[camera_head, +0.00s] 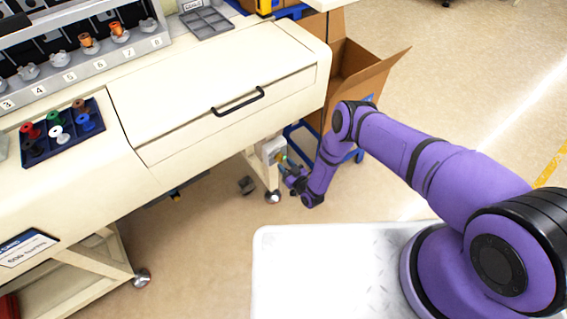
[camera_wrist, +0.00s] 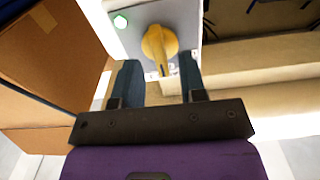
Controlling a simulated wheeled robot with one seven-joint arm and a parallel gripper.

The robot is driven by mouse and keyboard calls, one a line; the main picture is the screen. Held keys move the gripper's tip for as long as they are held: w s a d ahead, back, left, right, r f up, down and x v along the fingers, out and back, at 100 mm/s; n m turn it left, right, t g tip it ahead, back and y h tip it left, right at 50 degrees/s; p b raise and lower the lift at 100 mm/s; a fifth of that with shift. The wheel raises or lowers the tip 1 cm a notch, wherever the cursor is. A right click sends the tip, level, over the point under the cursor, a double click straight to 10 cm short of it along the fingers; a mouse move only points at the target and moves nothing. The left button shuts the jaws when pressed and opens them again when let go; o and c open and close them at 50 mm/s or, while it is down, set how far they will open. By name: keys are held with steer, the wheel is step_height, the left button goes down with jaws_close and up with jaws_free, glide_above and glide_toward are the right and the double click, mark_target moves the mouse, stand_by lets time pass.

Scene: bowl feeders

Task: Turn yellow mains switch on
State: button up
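The yellow mains switch (camera_wrist: 158,42) is a rotary knob on a light grey box (camera_wrist: 186,14), in the upper middle of the wrist view. My gripper (camera_wrist: 160,66) is open, with one dark finger to each side below the knob. In the head view my gripper (camera_head: 286,168) is low beside the grey box (camera_head: 271,149) under the workbench's right end; the knob is too small to make out there.
The cream workbench (camera_head: 185,125) with a black-handled drawer stands above and left of my gripper. An open cardboard box (camera_head: 365,70) stands behind my arm; cardboard (camera_wrist: 50,75) also fills the wrist view's left side. A caster (camera_head: 272,197) is near my gripper. The floor at right is clear.

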steer(key=v, duration=0.8)
steer(key=shift+s+d, duration=0.3)
